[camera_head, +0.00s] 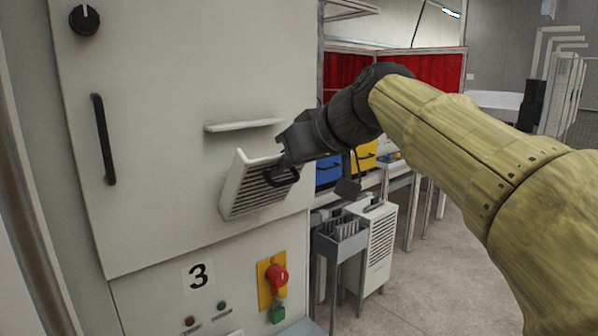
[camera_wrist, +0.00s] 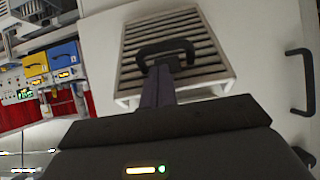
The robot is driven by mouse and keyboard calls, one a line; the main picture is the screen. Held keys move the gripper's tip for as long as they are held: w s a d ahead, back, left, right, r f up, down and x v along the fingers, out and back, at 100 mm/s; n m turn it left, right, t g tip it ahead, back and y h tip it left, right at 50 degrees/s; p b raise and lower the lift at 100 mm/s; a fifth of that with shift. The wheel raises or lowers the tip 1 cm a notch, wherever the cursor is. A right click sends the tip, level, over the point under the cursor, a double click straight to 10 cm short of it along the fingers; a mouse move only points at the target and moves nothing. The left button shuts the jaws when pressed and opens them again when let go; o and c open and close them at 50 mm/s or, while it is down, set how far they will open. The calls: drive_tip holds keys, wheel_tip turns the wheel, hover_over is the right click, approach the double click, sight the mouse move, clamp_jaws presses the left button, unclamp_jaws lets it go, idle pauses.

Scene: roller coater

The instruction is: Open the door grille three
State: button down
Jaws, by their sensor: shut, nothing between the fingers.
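A narrow ledge (camera_head: 244,125) juts out above the grille. A long black handle (camera_head: 104,139) and a knob (camera_head: 84,20) are on the cabinet at left. A red switch (camera_head: 276,277) sits below. A grey rack (camera_head: 341,240) stands right of the cabinet, with open floor beyond.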

drive_tip(key=shift+s+d+f+b, duration=0.35)
drive_tip(key=shift+b, duration=0.1)
drive_tip(key=shift+s, duration=0.1)
idle(0.4)
